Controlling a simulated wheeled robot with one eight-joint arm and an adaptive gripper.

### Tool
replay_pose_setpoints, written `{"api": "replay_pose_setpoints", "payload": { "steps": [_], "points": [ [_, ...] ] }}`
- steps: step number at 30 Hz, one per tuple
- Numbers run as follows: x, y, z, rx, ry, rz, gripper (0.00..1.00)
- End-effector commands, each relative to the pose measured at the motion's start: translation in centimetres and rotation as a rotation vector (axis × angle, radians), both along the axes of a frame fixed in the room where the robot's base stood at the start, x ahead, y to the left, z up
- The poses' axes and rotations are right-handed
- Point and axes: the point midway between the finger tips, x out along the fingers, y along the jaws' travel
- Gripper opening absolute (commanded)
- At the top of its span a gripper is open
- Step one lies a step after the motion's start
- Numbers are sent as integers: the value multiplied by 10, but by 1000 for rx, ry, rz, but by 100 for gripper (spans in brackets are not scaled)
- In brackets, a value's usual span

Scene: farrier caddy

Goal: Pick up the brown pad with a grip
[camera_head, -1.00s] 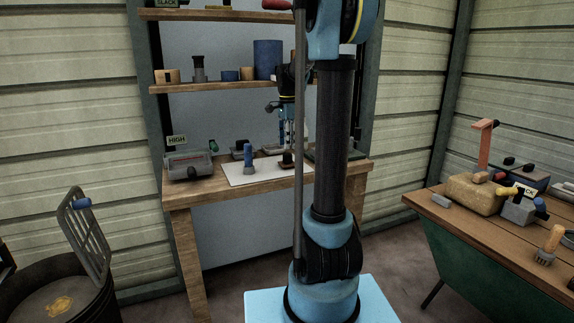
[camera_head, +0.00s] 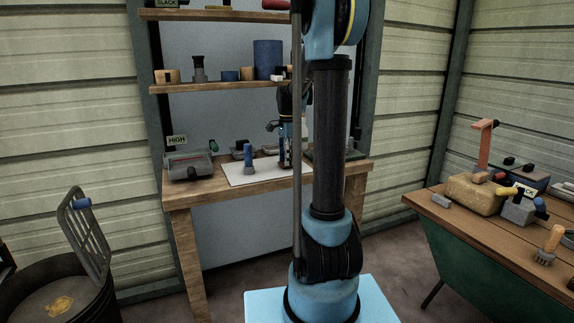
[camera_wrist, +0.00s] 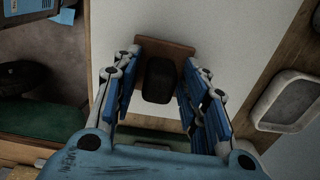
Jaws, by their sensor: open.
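The brown pad (camera_wrist: 166,48) lies on a white sheet (camera_wrist: 236,30) and shows in the wrist view as a brown plate with a dark rounded grip (camera_wrist: 159,80) on top. My gripper (camera_wrist: 164,70) is open, pointing down, with one blue-padded finger on each side of the dark grip. Gaps show between the fingers and the grip. In the head view my gripper (camera_head: 290,158) is low over the right part of the white sheet on the wooden bench and hides the pad.
A blue-handled tool (camera_head: 248,156) stands on the sheet to the left. A grey box (camera_head: 188,165) sits at the bench's left end. In the wrist view a grey tray-like object (camera_wrist: 290,101) lies right of my gripper. A shelf (camera_head: 215,88) hangs above the bench.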

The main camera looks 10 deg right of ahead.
Motion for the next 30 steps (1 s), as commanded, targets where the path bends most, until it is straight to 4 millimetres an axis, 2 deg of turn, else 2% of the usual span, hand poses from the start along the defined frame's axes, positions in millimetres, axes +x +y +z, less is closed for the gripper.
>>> {"api": "replay_pose_setpoints", "payload": {
  "steps": [2,7,17,30],
  "points": [
    [0,0,-1,0,0,0,38],
    [0,0,-1,0,0,0,0],
    [-1,0,1,0,0,0,0],
    [0,0,12,0,0,0,0]
  ]
}}
